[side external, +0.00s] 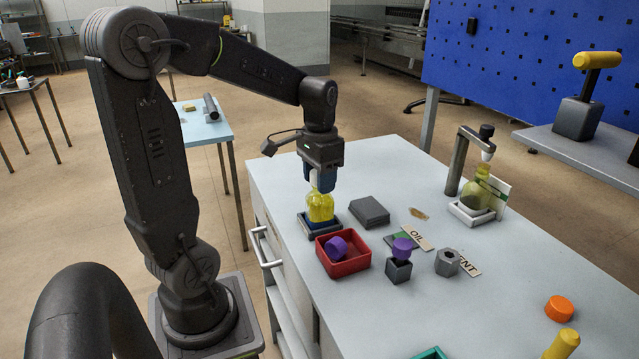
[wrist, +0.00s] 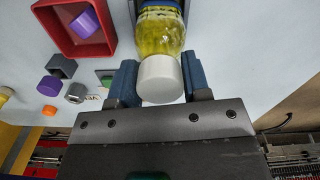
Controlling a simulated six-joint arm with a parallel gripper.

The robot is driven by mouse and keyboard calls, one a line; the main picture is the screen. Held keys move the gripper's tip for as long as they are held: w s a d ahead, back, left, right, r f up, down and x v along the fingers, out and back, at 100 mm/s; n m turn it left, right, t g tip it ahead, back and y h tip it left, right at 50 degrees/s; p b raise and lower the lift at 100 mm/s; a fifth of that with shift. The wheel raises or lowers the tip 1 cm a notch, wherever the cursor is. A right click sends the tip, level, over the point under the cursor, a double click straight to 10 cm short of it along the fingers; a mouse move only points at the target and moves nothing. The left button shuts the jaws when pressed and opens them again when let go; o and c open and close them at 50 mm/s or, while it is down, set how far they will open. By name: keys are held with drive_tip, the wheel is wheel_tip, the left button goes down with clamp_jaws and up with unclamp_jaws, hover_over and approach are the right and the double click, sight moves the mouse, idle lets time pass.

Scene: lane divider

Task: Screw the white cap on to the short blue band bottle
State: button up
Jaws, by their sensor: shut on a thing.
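The short blue band bottle (side external: 320,208), filled with yellow liquid, stands upright in a dark square holder (side external: 306,224) on the bench. In the wrist view the bottle (wrist: 160,32) shows its blue band near the top edge. The white cap (wrist: 160,80) is over the bottle's mouth, in line with it; I cannot tell whether it is threaded on. My gripper (side external: 321,184) points straight down above the bottle. Its blue fingers (wrist: 159,83) are shut on the cap's sides, which also show in the side view as a small white patch (side external: 314,179).
A red tray (side external: 350,266) with a purple cap (side external: 336,247) stands close to the holder. A grey block (side external: 369,212) lies to the right. Another purple cap (side external: 403,247), a grey nut-shaped piece (side external: 447,262) and an orange cap (side external: 559,308) are further off. A dispenser stand (side external: 458,165) is at the back.

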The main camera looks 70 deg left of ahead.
drive_tip(key=shift+m, duration=0.9)
drive_tip(key=o, duration=0.6)
drive_tip(key=shift+n, duration=0.9)
drive_tip(key=shift+n, duration=0.9)
